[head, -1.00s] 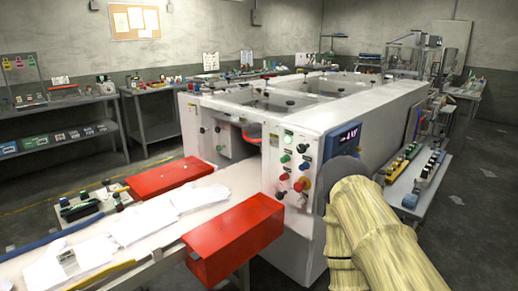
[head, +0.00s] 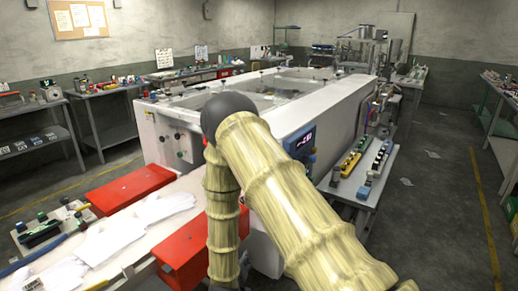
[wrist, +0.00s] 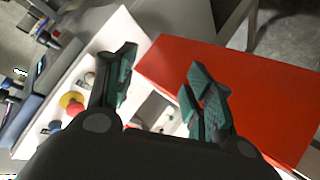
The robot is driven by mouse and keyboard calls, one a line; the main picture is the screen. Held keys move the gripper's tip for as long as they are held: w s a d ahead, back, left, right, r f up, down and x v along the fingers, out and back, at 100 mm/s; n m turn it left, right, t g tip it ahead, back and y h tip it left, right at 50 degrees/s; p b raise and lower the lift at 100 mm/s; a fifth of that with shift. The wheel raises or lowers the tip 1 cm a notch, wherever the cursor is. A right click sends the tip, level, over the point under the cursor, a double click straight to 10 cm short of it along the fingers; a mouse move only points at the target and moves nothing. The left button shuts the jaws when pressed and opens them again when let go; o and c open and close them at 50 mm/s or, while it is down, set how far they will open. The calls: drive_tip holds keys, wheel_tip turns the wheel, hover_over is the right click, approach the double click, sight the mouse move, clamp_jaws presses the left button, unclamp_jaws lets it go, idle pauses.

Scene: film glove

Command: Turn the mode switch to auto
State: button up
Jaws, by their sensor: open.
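The white control panel (wrist: 112,35) of the machine shows in the wrist view, tilted, with several knobs and buttons. A red button on a yellow base (wrist: 70,101), a blue knob (wrist: 55,127) and a small dark-and-white control (wrist: 89,79) lie left of my gripper. I cannot tell which control is the mode switch. My gripper (wrist: 160,80) is open, its dark green-padded fingers apart and nothing seen held between them. The fingers and gripper body cover part of the panel. In the head view my arm hides most of the panel, and the gripper does not show.
A red guard box (wrist: 235,90) lies close on the right in the wrist view. The head view shows the white machine (head: 335,95), its display (head: 300,141), another red box (head: 130,190), a conveyor with white film gloves (head: 110,240), and a side table (head: 350,190).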

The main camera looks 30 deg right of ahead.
drive_tip(key=w+d+r+m+g+h+p, duration=0.1)
drive_tip(key=w+d+r+m+h+p, duration=0.2)
drive_tip(key=r, duration=0.8)
drive_tip(key=w+d+r+m+g+h+p, duration=0.1)
drive_tip(key=w+d+r+g+h, duration=0.2)
drive_tip(key=r, duration=0.7)
drive_tip(key=w+d+r+m+h+p, duration=0.25)
drive_tip(key=w+r, duration=0.25)
drive_tip(key=r, duration=0.6)
drive_tip(key=shift+h, duration=0.45)
drive_tip(key=shift+p+x, duration=1.7)
drive_tip(key=shift+x, duration=3.35)
drive_tip(key=shift+f, duration=0.15)
drive_tip(key=shift+s, duration=0.1)
drive_tip(key=c, duration=1)
